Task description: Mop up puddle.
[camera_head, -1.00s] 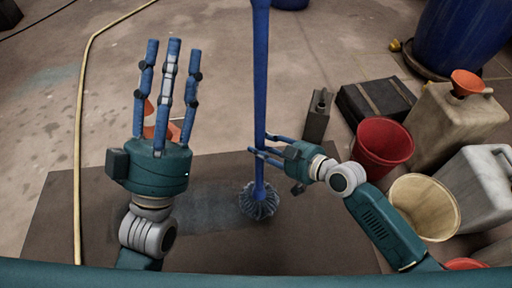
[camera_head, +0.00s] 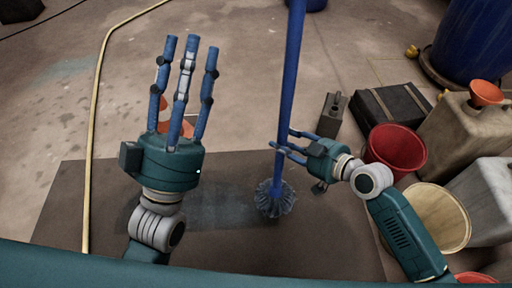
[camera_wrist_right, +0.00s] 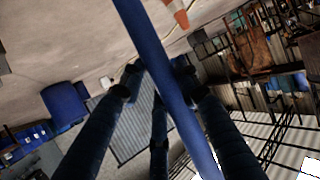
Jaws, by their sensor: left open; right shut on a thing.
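The mop has a long blue handle (camera_head: 288,80) and a pale blue stringy head (camera_head: 275,200) resting on the dark mat (camera_head: 330,240). The handle leans slightly, its top to the right. My right gripper (camera_head: 287,143) is shut on the lower handle, above the head. In the right wrist view the handle (camera_wrist_right: 160,60) runs diagonally between dark fingers. The puddle (camera_head: 220,205) is a darker, bluish wet patch on the mat, left of the mop head. My left gripper (camera_head: 188,50) is open and empty, fingers pointing away, and its arm hides part of the mat.
On the right stand a red bucket (camera_head: 397,148), a cream bucket (camera_head: 437,215), a beige canister (camera_head: 455,140), a dark case (camera_head: 390,105) and a blue barrel (camera_head: 480,40). A yellow hose (camera_head: 97,110) lies at left. An orange cone (camera_head: 163,110) is partly behind my left fingers.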

